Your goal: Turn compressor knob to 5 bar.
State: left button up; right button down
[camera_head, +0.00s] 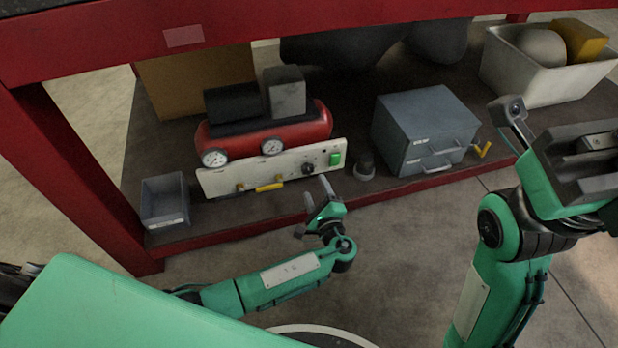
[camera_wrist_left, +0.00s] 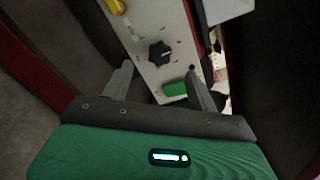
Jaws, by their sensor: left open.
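The black knob (camera_head: 308,169) sits on the panel left of a green switch (camera_head: 335,159). My left gripper (camera_head: 317,194) is open and empty, just in front of the panel below the knob. In the left wrist view the knob (camera_wrist_left: 159,53) shows beyond the open fingers, between their lines and apart from them. Its scale marks are too small to read. My right gripper (camera_head: 585,150) is at the right edge, its jaws unclear.
The red bench beam (camera_head: 340,30) runs above the shelf. A small grey bin (camera_head: 165,200) stands left of the compressor. A dark cylindrical object (camera_head: 364,168) and a grey drawer box (camera_head: 425,130) stand right. A white crate (camera_head: 540,80) is at the far right.

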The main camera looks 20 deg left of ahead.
aim_at(308, 171)
pick_arm(q)
jog(key=b+x, duration=0.2)
jog(key=x, duration=0.5)
jog(key=c, duration=1)
